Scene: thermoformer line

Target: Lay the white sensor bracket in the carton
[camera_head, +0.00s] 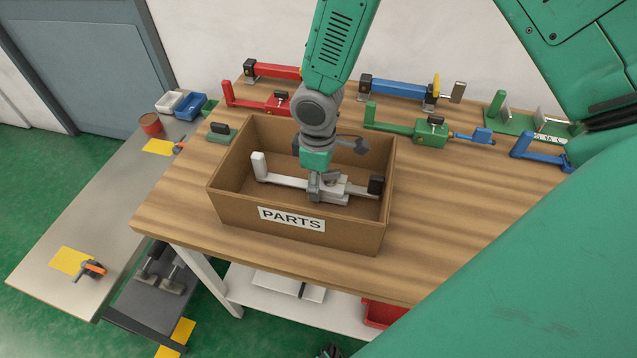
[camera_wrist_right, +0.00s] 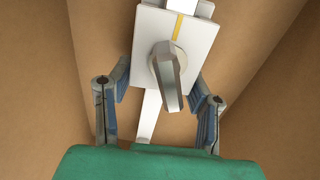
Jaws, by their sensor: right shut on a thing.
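The white sensor bracket (camera_head: 281,179) is inside the open brown carton (camera_head: 235,207), lying lengthwise across it. It has a white upright at its left end and a black block at its right end. My right gripper (camera_head: 327,188) reaches down into the carton and is shut on the bracket's middle. In the right wrist view the fingers (camera_wrist_right: 160,90) flank the bracket's white plate (camera_wrist_right: 202,38), which carries a grey lever and a yellow stripe. I cannot tell whether the bracket touches the carton floor. My left gripper is not in view.
The carton, labelled PARTS, stands on a wooden table (camera_head: 169,222). Red (camera_head: 258,103), blue (camera_head: 398,91) and green (camera_head: 405,128) fixtures stand behind and beside it. A grey side table (camera_head: 60,235) holds small bins and yellow cards. Table space right of the carton is clear.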

